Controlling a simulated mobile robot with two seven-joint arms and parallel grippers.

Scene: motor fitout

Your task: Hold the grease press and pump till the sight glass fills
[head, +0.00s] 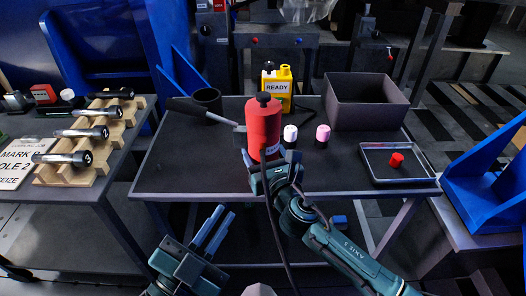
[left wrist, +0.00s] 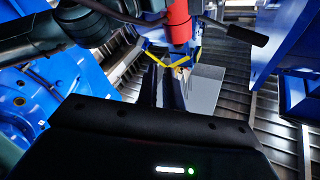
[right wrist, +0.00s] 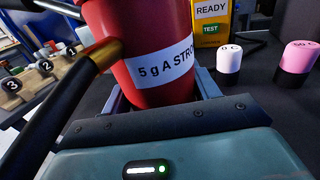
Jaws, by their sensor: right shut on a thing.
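The grease press is a red cylinder (head: 263,125) with a black cap, upright at the front of the dark table. Its lever slants out to the left and ends in a black handle (head: 187,106). My right gripper (head: 270,172) is shut on the press low on its body. In the right wrist view the red body (right wrist: 125,30) stands between the fingers, with a label reading "5 g A STRO", partly cut off. My left gripper (head: 213,231) is open and empty, below the table's front edge and apart from the lever. I cannot make out a sight glass.
A grey bin (head: 366,100) and a tray (head: 375,175) with a red piece (head: 396,160) lie right.

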